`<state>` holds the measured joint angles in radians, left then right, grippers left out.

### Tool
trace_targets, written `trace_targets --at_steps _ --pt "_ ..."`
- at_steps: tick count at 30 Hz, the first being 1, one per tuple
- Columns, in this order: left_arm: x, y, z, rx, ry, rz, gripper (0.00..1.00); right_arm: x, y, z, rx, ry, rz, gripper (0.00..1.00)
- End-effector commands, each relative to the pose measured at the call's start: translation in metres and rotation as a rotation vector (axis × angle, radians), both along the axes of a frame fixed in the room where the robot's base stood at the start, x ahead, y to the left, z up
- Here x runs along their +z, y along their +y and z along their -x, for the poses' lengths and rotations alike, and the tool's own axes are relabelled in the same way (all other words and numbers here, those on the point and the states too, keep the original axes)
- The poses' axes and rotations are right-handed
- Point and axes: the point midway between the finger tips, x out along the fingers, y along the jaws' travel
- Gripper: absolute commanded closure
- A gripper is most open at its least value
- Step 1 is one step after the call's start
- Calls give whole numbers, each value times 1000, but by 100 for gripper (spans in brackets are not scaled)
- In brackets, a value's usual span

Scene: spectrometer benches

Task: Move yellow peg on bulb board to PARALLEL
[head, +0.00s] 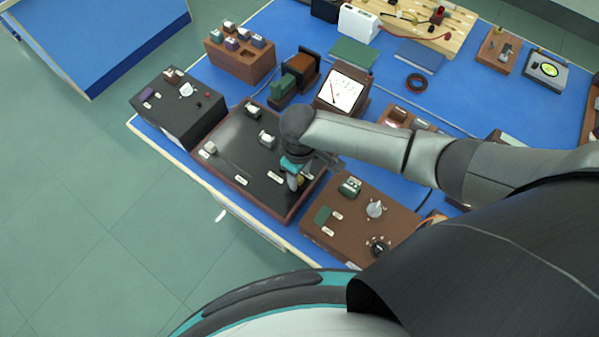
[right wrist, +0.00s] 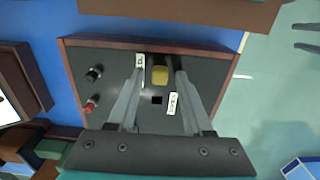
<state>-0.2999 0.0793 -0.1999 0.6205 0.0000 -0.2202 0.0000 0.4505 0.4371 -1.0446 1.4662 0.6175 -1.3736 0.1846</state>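The bulb board (head: 232,155) is a large black panel in a brown frame; it also shows in the right wrist view (right wrist: 215,70). The yellow peg (right wrist: 160,75) stands on it, beside a dark square hole (right wrist: 157,100). White labels lie near both, too small to read. My right gripper (right wrist: 159,70) is open, its fingers on either side of the peg with gaps showing. In the head view the right gripper (head: 297,178) is low over the board's near right part, and the arm hides some of it. Two parted grey prongs (right wrist: 306,37) look like my open left gripper.
A brown board with knobs (head: 340,225) stands close to the right of the bulb board. A dark box (head: 180,110) is on its left. A meter (head: 342,92) and blocks (head: 300,70) stand behind. The table's front edge is close, with open floor beyond.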

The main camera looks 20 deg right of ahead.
Motion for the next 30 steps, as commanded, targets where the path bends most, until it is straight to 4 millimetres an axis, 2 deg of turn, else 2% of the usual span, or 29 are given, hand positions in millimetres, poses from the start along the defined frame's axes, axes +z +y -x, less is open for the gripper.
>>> trace_targets --at_steps 10,14,17,27,30 --pt "1 0 0 0 0 0 34 2 0 0 0 0 0 41" --pt "4 0 0 0 0 0 34 13 0 0 0 -2 -1 41" --pt "8 0 0 0 0 0 34 29 0 0 1 -3 -1 41" --pt "22 0 0 0 0 0 34 109 0 -1 1 -4 -2 41" --pt "24 0 0 0 0 0 34 127 0 -1 2 -3 -1 41"
